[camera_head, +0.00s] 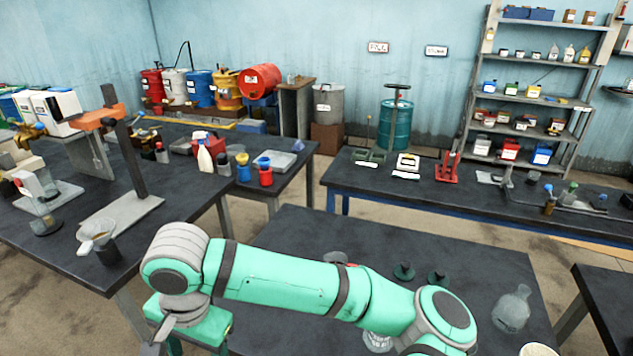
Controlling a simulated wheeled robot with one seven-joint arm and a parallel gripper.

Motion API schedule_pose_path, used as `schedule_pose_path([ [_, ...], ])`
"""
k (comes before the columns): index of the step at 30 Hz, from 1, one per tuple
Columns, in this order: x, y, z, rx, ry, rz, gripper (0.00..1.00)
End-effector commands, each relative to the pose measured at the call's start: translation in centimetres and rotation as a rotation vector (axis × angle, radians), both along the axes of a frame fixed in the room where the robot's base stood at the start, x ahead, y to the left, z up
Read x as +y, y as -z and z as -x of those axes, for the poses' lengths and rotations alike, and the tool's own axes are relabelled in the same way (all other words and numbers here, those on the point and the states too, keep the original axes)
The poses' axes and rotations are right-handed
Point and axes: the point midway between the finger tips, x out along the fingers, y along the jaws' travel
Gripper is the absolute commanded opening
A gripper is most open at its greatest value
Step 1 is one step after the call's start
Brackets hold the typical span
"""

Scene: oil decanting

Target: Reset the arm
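My arm, green with grey joints, stretches from the lower left across the front table (300,235) to the lower right. It bends at a grey joint at the bottom right, and the rest runs out of the picture's lower edge. My gripper is outside the view, so its fingers and anything in them are hidden.
The front table holds a clear flask (512,308), two small dark round items (404,271) and a pale container (537,350). A back table (400,193) and shelves (530,112) stand behind.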

Motion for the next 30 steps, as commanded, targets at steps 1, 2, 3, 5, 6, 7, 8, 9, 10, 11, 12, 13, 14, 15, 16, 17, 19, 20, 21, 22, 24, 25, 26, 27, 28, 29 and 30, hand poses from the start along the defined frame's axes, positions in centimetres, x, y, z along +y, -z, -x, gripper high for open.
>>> schedule_pose_path([
  [1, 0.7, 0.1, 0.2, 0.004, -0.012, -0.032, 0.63],
  [2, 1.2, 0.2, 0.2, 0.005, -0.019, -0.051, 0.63],
  [3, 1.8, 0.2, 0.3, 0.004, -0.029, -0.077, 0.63],
  [5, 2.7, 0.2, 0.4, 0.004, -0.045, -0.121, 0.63],
  [6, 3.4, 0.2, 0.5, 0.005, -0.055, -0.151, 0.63],
  [7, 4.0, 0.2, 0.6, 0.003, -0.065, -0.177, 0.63],
  [8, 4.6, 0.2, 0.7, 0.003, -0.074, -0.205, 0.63],
  [9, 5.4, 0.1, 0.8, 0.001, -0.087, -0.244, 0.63],
  [10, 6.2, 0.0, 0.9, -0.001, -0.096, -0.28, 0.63],
  [11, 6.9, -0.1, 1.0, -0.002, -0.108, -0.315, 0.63],
  [12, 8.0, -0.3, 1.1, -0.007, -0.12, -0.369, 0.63],
  [13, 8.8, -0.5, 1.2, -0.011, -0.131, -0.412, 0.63],
  [14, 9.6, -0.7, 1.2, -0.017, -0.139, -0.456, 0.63],
  [15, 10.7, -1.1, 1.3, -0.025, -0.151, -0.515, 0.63],
  [16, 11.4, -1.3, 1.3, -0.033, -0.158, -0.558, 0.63],
  [17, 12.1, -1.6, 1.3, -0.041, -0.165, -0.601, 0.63],
  [19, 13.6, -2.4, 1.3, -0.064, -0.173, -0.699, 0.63],
  [20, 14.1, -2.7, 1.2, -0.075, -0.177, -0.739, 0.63],
  [21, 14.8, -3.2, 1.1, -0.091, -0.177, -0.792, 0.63],
  [22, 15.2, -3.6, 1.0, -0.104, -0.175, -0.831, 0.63],
  [24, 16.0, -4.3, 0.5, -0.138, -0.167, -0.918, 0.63],
  [25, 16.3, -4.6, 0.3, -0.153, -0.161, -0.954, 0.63],
  [26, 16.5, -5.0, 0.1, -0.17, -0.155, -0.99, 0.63],
  [27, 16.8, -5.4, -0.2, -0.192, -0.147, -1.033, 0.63],
  [28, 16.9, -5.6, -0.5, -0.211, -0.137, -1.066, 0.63],
  [29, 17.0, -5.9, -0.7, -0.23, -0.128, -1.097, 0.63],
  [30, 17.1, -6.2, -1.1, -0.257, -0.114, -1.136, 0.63],
])
